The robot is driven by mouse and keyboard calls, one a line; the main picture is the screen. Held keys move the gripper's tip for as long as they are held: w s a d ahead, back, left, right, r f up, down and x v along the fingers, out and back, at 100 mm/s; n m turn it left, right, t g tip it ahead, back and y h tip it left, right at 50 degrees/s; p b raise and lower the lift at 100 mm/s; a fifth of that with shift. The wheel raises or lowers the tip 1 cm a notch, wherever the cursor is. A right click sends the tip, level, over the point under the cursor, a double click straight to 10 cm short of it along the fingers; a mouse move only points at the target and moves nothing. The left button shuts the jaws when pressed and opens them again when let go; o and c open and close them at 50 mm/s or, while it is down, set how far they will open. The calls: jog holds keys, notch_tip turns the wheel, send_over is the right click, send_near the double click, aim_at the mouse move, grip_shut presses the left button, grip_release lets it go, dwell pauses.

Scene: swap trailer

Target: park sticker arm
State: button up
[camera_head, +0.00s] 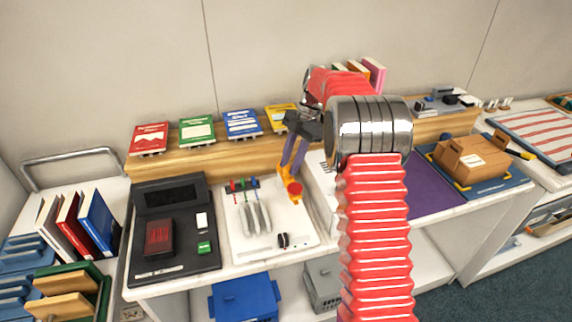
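My gripper (293,152) hangs from the dark wrist at the end of my red ribbed arm. Its purple fingers point down over the right part of a white board (244,248). An orange piece with a round red top (294,189) is right at the fingertips; it may be the sticker arm. I cannot tell whether the fingers touch or grip it. The board also carries several grey rounded pieces (254,217) below red, green and blue pegs (241,184).
A black device (178,267) with a dark screen stands left of the board. Coloured booklets (197,131) stand on a wooden ledge behind. A purple mat (430,193) and a cardboard box (470,159) are at right. Books (95,222) stand at far left.

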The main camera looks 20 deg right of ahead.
jog(key=shift+o, duration=1.2)
jog(key=shift+s+a+f, duration=0.1)
jog(key=shift+s, duration=0.05)
jog(key=v, duration=1.3)
jog(key=shift+r, duration=0.35)
